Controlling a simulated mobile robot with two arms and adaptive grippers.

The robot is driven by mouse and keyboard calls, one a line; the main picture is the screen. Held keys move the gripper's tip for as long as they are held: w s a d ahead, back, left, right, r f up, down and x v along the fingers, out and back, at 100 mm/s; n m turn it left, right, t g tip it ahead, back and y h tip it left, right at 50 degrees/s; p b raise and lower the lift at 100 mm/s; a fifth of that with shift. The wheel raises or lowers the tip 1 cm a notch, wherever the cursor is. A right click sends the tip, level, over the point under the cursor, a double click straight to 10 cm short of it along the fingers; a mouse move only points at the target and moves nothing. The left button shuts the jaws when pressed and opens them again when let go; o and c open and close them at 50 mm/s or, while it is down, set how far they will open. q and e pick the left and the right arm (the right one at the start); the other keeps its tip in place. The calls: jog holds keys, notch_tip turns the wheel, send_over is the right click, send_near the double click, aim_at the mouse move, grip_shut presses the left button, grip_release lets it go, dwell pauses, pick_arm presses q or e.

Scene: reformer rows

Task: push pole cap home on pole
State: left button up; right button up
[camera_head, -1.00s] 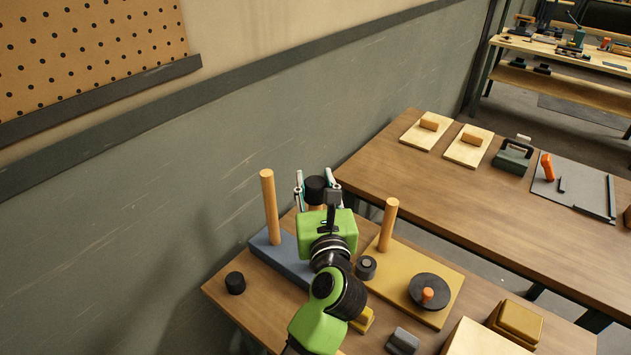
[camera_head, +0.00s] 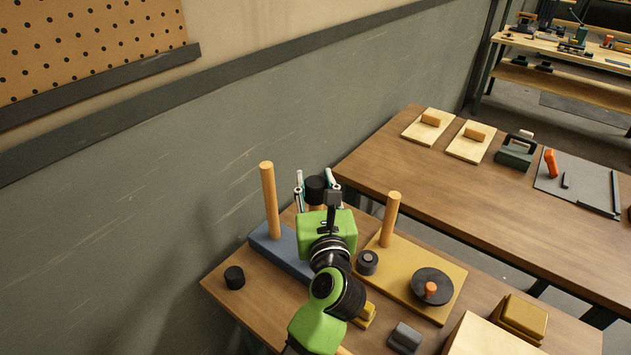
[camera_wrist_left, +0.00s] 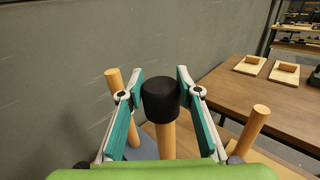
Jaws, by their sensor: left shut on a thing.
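A black pole cap (camera_head: 316,188) sits on the top end of a wooden pole (camera_wrist_left: 167,139), which stands upright between two other poles. The cap also shows in the left wrist view (camera_wrist_left: 160,97). My left gripper (camera_head: 316,180) is around the cap with one finger on each side and is shut on it. The pole's lower part is hidden behind my gripper. How far down the cap sits on the pole cannot be told. My right gripper is not in view.
One bare pole (camera_head: 269,200) stands left on a blue base (camera_head: 284,254); another (camera_head: 390,219) stands right on a yellow base (camera_head: 399,278). Loose on the table lies a black cap (camera_head: 234,277). A dark knob (camera_head: 367,262) and a disc (camera_head: 418,291) are on the right.

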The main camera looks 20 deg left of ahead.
pick_arm(q)
jog(key=shift+s+d+f, duration=0.1)
jog(key=shift+d+f, duration=0.2)
jog(key=shift+f, duration=0.25)
jog(key=o, duration=1.1)
jog(key=shift+o, duration=0.2)
